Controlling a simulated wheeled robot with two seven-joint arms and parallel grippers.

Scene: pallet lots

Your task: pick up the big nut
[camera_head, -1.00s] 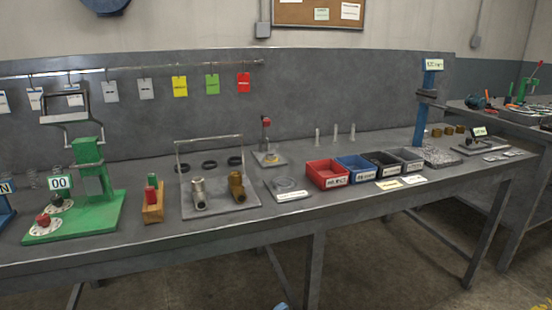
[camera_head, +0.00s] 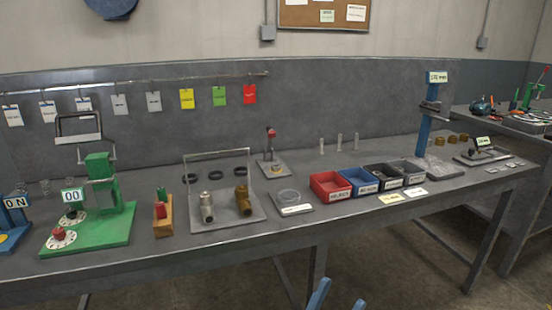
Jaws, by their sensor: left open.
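Three small brass-coloured pieces that look like nuts stand in a row at the right end of the bench: a left one (camera_head: 440,141), a middle one (camera_head: 453,139) and a right one (camera_head: 464,137). They are too small to tell which is biggest. My left gripper (camera_head: 341,292) shows only as two blue fingertips at the bottom edge. They are apart with nothing between them, in front of and below the bench edge, far from the brass pieces. My right gripper is out of view.
The grey bench (camera_head: 150,262) holds a green press (camera_head: 105,215), a grey tray (camera_head: 225,222) with two pipe fittings, and a row of bins starting with a red bin (camera_head: 331,187). A blue post (camera_head: 424,130) stands left of the brass pieces. Floor shows below the bench.

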